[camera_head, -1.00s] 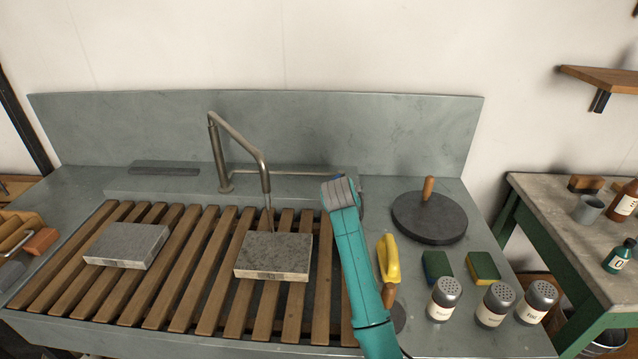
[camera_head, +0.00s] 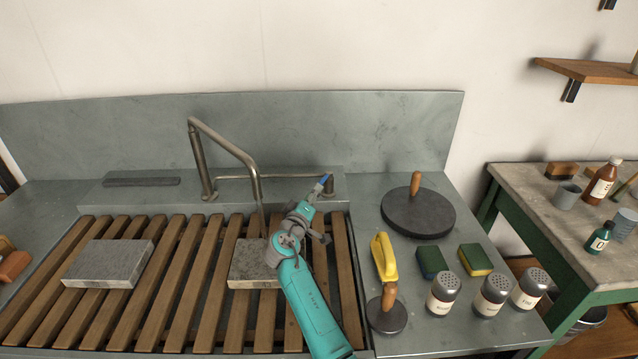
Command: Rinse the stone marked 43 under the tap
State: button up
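Two grey stones lie on the slatted rack: one at the left (camera_head: 108,262) and one under the spout (camera_head: 247,262), partly hidden by my arm. I cannot read a number on either, so I cannot tell which is 43. The metal tap (camera_head: 225,146) arches over the rack, its spout end above the right stone. A thin streak, apparently water, runs from the spout down to that stone. My gripper (camera_head: 318,203) is at the blue-tipped tap lever (camera_head: 325,182) behind the rack, seeming close to it. Its fingers are too small and overlapped to judge.
Right of the rack stand a round dark disc with a wooden handle (camera_head: 418,212), a yellow-handled tool (camera_head: 384,258), two sponges (camera_head: 432,262) and several shakers (camera_head: 443,293). A side table (camera_head: 529,197) holds bottles. Bare slats lie between the stones.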

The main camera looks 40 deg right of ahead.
aim_at(320, 182)
jog(key=x, duration=0.6)
jog(key=shift+w+d, duration=0.2)
jog(key=shift+d, duration=0.15)
grip_shut()
